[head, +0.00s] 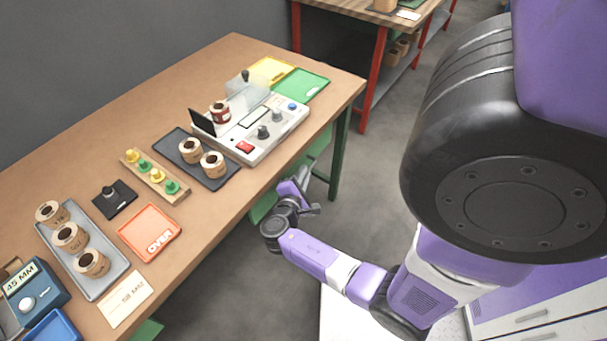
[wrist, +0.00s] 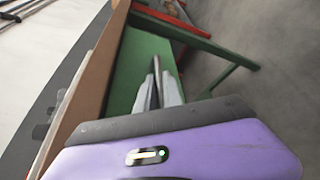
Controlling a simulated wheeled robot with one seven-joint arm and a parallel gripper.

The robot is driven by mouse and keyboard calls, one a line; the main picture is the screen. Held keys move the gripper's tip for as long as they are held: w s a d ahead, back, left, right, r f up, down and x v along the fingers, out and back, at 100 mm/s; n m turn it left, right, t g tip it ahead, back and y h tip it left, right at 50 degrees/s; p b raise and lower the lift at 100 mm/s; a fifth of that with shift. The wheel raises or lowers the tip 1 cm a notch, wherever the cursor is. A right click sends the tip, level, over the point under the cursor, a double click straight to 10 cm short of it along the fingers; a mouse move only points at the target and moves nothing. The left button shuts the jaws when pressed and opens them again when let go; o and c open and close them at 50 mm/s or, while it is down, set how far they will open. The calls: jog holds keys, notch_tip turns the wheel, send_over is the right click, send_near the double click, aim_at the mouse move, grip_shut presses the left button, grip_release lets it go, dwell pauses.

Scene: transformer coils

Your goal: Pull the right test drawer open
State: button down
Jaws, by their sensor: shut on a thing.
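The right test drawer (head: 262,206) is green and sits under the front edge of the workbench; my wrist hides part of it. Its green front also fills the middle of the wrist view (wrist: 138,62). A thin grey bar handle (wrist: 155,95) stands out from that front. My gripper (wrist: 158,88) is shut on the handle, with one pale finger on each side of it. In the head view my gripper (head: 304,183) is small and partly hidden, close beside the green front. I cannot tell how far the drawer stands out.
The workbench (head: 85,140) carries a tester (head: 265,125), coils on trays, an orange OVER tray (head: 150,232) and a blue 45 MM box (head: 35,292). A green bench leg (head: 340,155) stands close behind my gripper. The floor (head: 235,290) before the bench is clear.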

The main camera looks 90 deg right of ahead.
jog(key=shift+a, duration=0.1)
dwell(0.7)
jog(key=s+a+p, duration=0.1)
jog(key=s+a, duration=0.5)
jog(key=s, duration=0.4)
jog(key=s+a+p, duration=0.2)
jog(key=s+a, duration=0.4)
jog(key=s, duration=0.4)
jog(key=shift+a, duration=0.15)
jog(key=c, duration=1.8)
grip_release()
jog(key=shift+o, duration=0.2)
jog(key=shift+a, duration=0.1)
jog(key=v, duration=0.7)
jog(key=shift+a+b, duration=0.3)
